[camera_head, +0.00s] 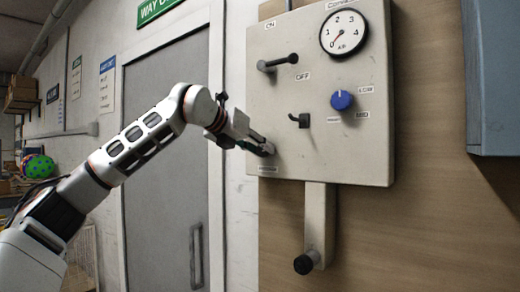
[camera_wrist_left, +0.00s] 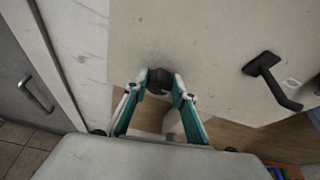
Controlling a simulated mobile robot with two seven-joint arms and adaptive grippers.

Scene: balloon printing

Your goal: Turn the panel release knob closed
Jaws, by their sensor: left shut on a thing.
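The grey-white control panel (camera_head: 335,160) is mounted on a wooden wall board, and it also shows in the left wrist view (camera_wrist_left: 215,40). The panel release knob (camera_wrist_left: 159,77) is dark and round and sits near the panel's lower left corner. My left gripper (camera_wrist_left: 157,88) is shut on this knob, with one teal-sided finger on each side of it. In the head view, my left gripper (camera_head: 262,149) reaches the panel's lower left corner and mostly hides the knob. How far the knob is turned cannot be told. My right gripper is not in view.
The panel also carries a black lever (camera_head: 278,62), a dark hook-like handle (camera_head: 300,120), a blue dial (camera_head: 342,100) and a round gauge (camera_head: 343,33). A lever with a black end (camera_head: 307,262) hangs below. A grey door (camera_head: 165,150) stands left; a blue cabinet (camera_head: 498,75) is right.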

